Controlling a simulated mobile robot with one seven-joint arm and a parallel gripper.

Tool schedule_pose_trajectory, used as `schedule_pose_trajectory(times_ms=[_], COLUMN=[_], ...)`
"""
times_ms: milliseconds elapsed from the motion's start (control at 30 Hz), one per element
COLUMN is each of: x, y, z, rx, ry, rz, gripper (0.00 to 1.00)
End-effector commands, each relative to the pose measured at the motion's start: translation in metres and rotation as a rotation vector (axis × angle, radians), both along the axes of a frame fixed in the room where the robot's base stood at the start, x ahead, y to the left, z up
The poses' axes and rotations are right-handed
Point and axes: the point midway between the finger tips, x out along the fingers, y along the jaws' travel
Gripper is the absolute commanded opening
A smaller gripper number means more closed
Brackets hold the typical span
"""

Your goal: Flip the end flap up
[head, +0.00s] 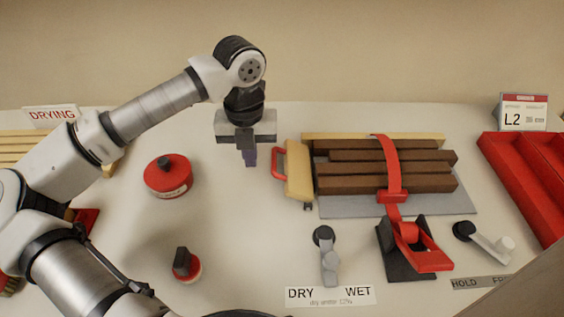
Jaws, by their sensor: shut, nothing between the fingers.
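The end flap (299,172) is a pale wooden board with a red handle (278,161) on its left side. It is at the left end of a stack of dark brown boards (385,180); its exact tilt is hard to tell. My gripper (250,160) points down, shut and empty, to the left of the flap and its red handle. A gap shows between the fingers and the handle in this view. A small dark piece (308,206) shows at the flap's lower edge.
A red strap (391,165) crosses the boards to a red-levered clamp (428,261). Grey levers (327,256) and (488,241) stand in front. A red round tin (168,177) and dark-handled knob (185,264) are left. Red trays (525,180) are right.

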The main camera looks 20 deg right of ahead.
Motion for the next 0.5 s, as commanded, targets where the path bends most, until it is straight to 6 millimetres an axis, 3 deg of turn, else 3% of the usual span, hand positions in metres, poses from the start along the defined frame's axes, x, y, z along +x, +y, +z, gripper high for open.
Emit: schedule_pose_trajectory(times_ms=[500], x=[-0.009], y=[-0.021], z=[-0.001], rx=[0.001], ry=[0.0], rz=[-0.001], gripper=[0.0])
